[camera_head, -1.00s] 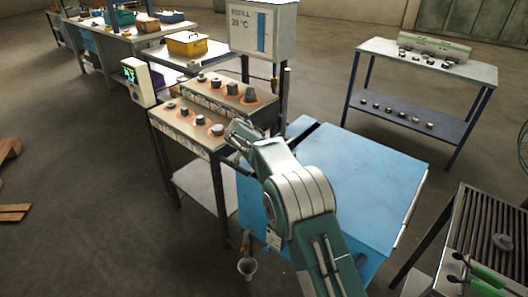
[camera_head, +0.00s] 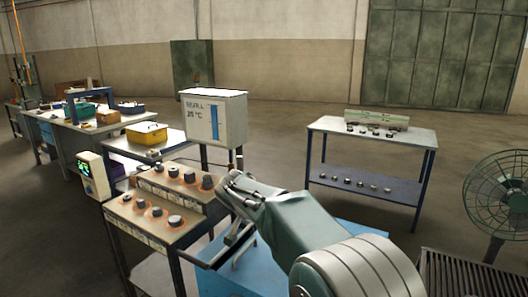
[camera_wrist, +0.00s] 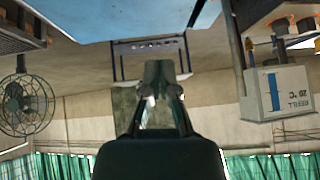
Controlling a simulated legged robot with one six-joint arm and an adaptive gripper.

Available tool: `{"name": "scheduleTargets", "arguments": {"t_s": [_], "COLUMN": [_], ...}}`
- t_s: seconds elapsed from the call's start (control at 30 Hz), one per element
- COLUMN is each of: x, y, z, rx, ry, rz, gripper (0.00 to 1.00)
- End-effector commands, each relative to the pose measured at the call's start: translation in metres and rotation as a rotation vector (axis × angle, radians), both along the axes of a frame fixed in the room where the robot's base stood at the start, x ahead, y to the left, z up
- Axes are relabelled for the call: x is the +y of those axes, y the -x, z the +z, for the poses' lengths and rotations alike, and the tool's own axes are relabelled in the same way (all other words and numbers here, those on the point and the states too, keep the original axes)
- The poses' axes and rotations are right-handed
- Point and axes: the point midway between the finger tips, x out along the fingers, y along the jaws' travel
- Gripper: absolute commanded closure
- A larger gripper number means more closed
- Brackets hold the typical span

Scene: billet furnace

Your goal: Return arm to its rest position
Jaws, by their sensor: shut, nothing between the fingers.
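My arm reaches in from the lower right in the head view. My gripper (camera_head: 232,187) is in front of the right end of the control desk (camera_head: 150,232), below the refill box. I cannot tell from this view whether it touches the desk. In the wrist view, which is upside down, my gripper (camera_wrist: 160,75) is shut with nothing held. Beyond its fingers are the floor, the wall and a small table.
A blue cabinet (camera_head: 232,282) stands under my arm. The refill box (camera_head: 214,118) rises behind the desk. A table with small parts (camera_head: 330,127) stands at the back right, with a fan (camera_head: 497,190) and a grate (camera_head: 470,275) to the right. Floor between is clear.

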Motion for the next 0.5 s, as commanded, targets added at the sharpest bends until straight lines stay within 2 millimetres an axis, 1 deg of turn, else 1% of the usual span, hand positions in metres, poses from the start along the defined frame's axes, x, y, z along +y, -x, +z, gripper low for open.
{"name": "scheduleTargets", "arguments": {"t_s": [0.03,0.2,0.37,0.5], "x": [-0.012,-0.047,-0.08,-0.106], "y": [0.011,0.049,0.09,0.127], "z": [0.01,0.031,0.047,0.055], "rx": [0.012,0.06,0.1,0.131], "ry": [0.005,0.021,0.031,0.034], "rz": [0.008,0.048,0.093,0.132], "gripper": [1.0,1.0,1.0,1.0]}}
